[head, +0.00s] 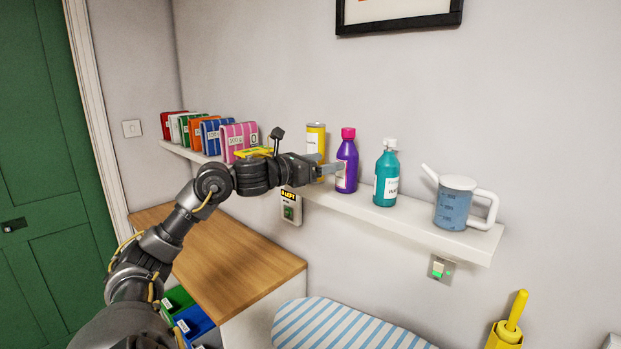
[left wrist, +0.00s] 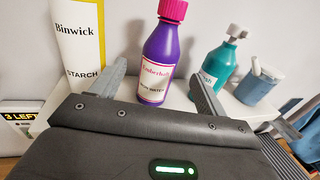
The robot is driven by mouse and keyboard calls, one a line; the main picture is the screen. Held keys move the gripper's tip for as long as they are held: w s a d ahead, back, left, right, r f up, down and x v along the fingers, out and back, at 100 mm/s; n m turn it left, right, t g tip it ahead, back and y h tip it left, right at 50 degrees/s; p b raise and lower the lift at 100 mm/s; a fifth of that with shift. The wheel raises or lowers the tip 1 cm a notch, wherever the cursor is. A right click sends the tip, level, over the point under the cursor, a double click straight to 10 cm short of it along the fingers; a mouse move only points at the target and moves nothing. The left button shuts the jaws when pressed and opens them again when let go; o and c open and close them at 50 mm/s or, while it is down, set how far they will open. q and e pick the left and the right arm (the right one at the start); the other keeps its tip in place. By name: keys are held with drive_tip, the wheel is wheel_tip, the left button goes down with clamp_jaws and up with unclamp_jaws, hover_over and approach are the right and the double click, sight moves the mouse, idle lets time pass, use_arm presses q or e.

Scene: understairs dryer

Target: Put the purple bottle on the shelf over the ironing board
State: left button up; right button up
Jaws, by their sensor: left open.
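The purple bottle (head: 347,160) with a pink cap stands upright on the white wall shelf (head: 420,226), between a yellow container and a teal bottle. In the left wrist view the purple bottle (left wrist: 160,55) stands upright ahead of the jaws, between the two finger lines. My left gripper (head: 325,166) is open beside it at shelf height, with nothing held. In the left wrist view the left gripper (left wrist: 160,85) shows its fingers spread either side of the bottle's lower part. The striped ironing board (head: 345,325) is below the shelf. My right gripper is not in view.
The yellow starch container (head: 316,140) and teal bottle (head: 386,175) stand close on either side. A measuring jug (head: 455,203) is at the shelf's right end. Several coloured boxes (head: 238,138) fill the left end. A wooden worktop (head: 220,255) lies below.

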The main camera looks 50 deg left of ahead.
use_arm(q)
drive_tip(key=s+b, duration=0.2)
drive_tip(key=s, duration=0.2)
drive_tip(key=shift+s+a, duration=0.1)
drive_tip(key=shift+a, duration=0.1)
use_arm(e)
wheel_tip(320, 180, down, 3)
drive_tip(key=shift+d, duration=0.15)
